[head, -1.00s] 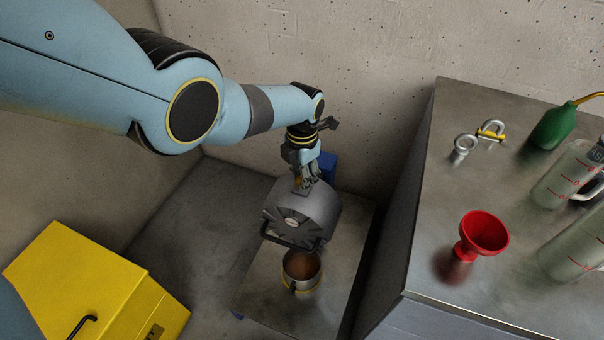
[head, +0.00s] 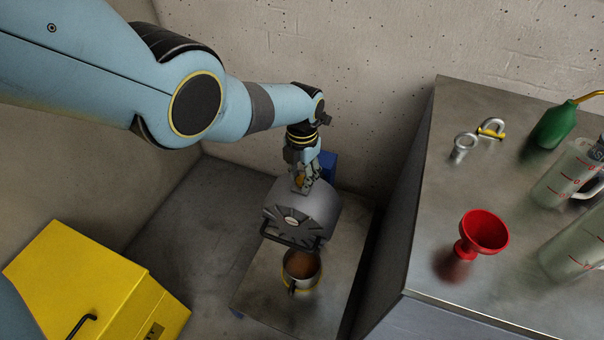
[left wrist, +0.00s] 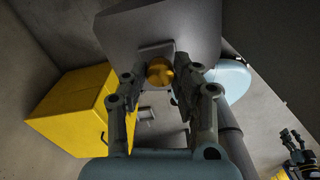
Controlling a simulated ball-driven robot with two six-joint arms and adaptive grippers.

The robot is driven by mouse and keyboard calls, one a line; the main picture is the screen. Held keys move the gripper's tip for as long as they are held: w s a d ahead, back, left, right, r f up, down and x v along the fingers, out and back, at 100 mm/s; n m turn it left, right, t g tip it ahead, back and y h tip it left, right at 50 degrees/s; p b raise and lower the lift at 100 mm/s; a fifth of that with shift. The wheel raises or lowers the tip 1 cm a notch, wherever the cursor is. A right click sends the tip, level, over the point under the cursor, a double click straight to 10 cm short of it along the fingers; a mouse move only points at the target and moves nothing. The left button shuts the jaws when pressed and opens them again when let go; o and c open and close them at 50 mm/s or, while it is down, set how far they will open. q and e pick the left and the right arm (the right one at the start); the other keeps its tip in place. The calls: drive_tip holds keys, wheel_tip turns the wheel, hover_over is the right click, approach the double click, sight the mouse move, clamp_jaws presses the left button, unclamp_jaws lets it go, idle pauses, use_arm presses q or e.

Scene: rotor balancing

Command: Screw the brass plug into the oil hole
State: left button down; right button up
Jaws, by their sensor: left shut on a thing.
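The brass plug (left wrist: 159,71) is a round, gold-coloured piece between the fingertips of my left gripper (left wrist: 160,78) in the left wrist view. In the head view my left gripper (head: 305,182) points down at the top of the grey rounded housing (head: 322,208), shut on the plug (head: 299,179). The plug is at a raised flat pad (left wrist: 154,49) on the housing. The oil hole is hidden, and I cannot tell how deep the plug sits. My right gripper (left wrist: 297,140) seems to show at the lower right of the left wrist view; its opening is unclear.
A metal pot (head: 301,268) with brown contents stands in front of the housing on a low metal bench (head: 262,290). A yellow cabinet (head: 90,280) is at left.

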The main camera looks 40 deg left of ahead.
use_arm(q)
drive_tip(key=shift+f, duration=0.25)
idle(0.8)
drive_tip(key=m, duration=1)
drive_tip(key=shift+m, duration=0.4)
drive_tip(key=m, duration=0.3)
drive_tip(key=shift+m, duration=0.4)
drive_tip(key=m, duration=0.3)
drive_tip(key=shift+m, duration=0.4)
